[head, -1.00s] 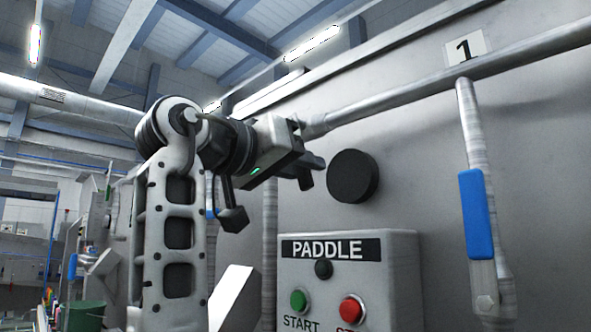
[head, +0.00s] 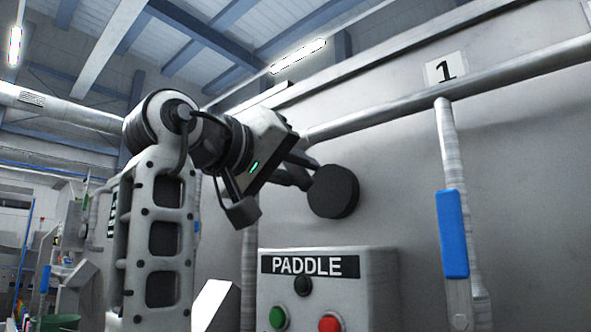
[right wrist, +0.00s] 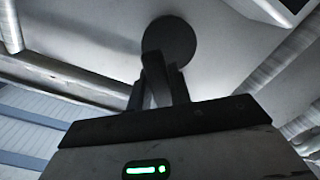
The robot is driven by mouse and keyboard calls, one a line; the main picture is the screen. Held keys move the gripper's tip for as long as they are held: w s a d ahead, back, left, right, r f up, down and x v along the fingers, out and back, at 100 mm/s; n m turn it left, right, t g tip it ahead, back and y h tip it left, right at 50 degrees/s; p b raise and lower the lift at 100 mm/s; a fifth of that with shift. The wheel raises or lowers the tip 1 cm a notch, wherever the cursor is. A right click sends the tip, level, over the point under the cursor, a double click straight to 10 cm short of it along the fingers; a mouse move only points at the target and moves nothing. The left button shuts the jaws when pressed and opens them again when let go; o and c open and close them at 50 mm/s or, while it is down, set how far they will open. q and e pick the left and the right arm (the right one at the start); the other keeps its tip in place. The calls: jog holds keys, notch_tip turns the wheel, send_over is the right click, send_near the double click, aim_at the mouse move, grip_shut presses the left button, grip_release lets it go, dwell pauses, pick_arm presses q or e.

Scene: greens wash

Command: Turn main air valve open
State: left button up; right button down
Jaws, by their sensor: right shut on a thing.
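A black round knob (head: 334,191) stands out from the grey metal wall, above the PADDLE box. My right gripper (head: 312,182) comes to it from the left, its dark fingers meeting the knob's left side. In the right wrist view the knob (right wrist: 169,41) is at top middle, and the gripper's fingers (right wrist: 163,70) reach up to its lower edge, shut on it. The exact contact is dark and partly hidden. No label marks the knob as the main air valve. My left gripper is out of view.
The PADDLE box (head: 375,275) with green (head: 278,317) and red (head: 330,322) buttons is below the knob. A blue-handled lever (head: 452,234) hangs on a pipe at right, under a sign with 1 (head: 445,70). A thick pipe (head: 400,110) runs above.

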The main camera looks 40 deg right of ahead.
jog(key=c, duration=1.3)
grip_release()
jog(key=a, duration=0.5)
jog(key=s+a, duration=0.1)
jog(key=a, duration=0.4)
jog(key=a+b, duration=0.1)
jog(key=a, duration=0.5)
jog(key=shift+s, duration=0.15)
jog(key=shift+c, duration=0.2)
